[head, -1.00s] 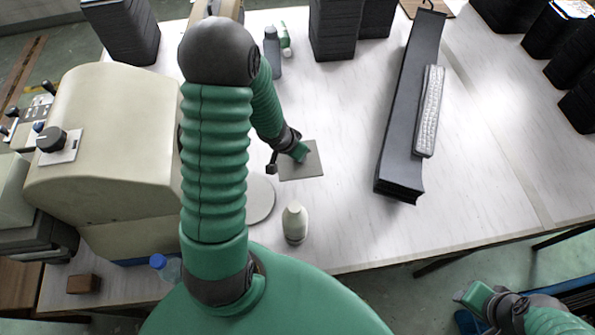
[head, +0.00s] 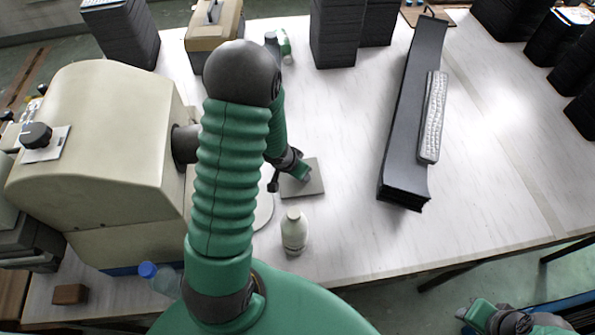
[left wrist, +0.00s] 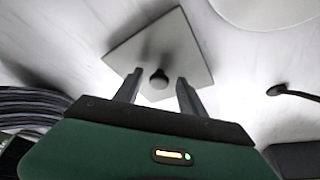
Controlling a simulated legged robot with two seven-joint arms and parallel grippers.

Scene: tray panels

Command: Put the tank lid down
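The tank lid, a grey square plate (head: 314,184), appears to lie flat on the white table in the head view. The left wrist view shows the plate (left wrist: 190,52) with a dark round knob (left wrist: 158,79). My left gripper (head: 301,175) is over the lid. In the left wrist view, the fingers of my left gripper (left wrist: 157,88) are spread, one on each side of the knob, with gaps visible between. My right gripper (head: 470,312) is low at the right, off the table; its fingers are too small to read.
A white bottle (head: 294,236) stands just in front of the lid. A beige machine (head: 95,150) fills the left. A long dark stack (head: 408,120) with a silver strip lies to the right. Dark stacks (head: 338,35) stand behind. Table between lid and long stack is clear.

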